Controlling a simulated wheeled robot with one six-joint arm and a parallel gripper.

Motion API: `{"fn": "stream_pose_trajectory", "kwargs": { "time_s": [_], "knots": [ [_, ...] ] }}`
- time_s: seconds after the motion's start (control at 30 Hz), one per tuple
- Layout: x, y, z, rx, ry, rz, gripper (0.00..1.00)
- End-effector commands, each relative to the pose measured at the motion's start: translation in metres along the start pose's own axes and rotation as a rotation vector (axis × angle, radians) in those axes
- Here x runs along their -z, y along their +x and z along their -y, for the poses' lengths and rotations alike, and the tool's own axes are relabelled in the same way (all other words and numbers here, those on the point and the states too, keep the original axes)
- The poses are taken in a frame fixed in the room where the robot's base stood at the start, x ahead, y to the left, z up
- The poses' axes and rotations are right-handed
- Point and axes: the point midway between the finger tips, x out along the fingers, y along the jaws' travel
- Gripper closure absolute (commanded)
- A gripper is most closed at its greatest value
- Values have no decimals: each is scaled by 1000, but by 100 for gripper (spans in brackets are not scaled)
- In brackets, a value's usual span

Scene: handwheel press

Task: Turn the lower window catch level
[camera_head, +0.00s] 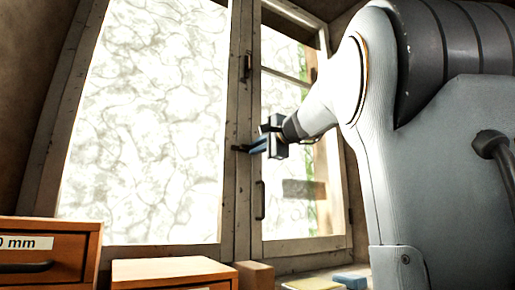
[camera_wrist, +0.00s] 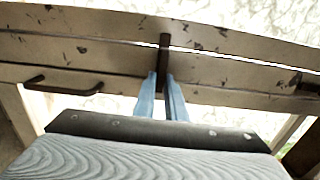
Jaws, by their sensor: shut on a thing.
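The lower window catch (camera_head: 239,148) is a small dark bar on the middle stile of the window. In the head view it lies roughly level across the stile. In the wrist view the catch (camera_wrist: 164,42) runs straight out from between my fingertips, across the seam between the boards. My gripper (camera_head: 256,147) reaches in from the right, and its blue fingers are shut on the catch. The fingers also show in the wrist view (camera_wrist: 160,82), close together with the catch's near end between them; that end is partly hidden.
The upper catch (camera_head: 247,67) stands upright higher on the stile. A dark pull handle (camera_head: 260,200) is on the right sash below my gripper. Wooden drawer boxes (camera_head: 50,249) (camera_head: 172,270) and small blocks (camera_head: 255,274) stand along the bottom. My arm fills the right side.

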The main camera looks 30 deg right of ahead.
Motion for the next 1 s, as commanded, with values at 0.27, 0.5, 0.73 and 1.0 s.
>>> {"fn": "stream_pose_trajectory", "kwargs": {
  "time_s": [0.27,0.5,0.73,1.0],
  "knots": [
    [0,0,-1,-1,1,0,81],
    [0,0,0,-1,0,0,70],
    [0,-8,0,1,-1,-1,70],
    [1,-51,-1,0,-1,-3,70]
  ]
}}
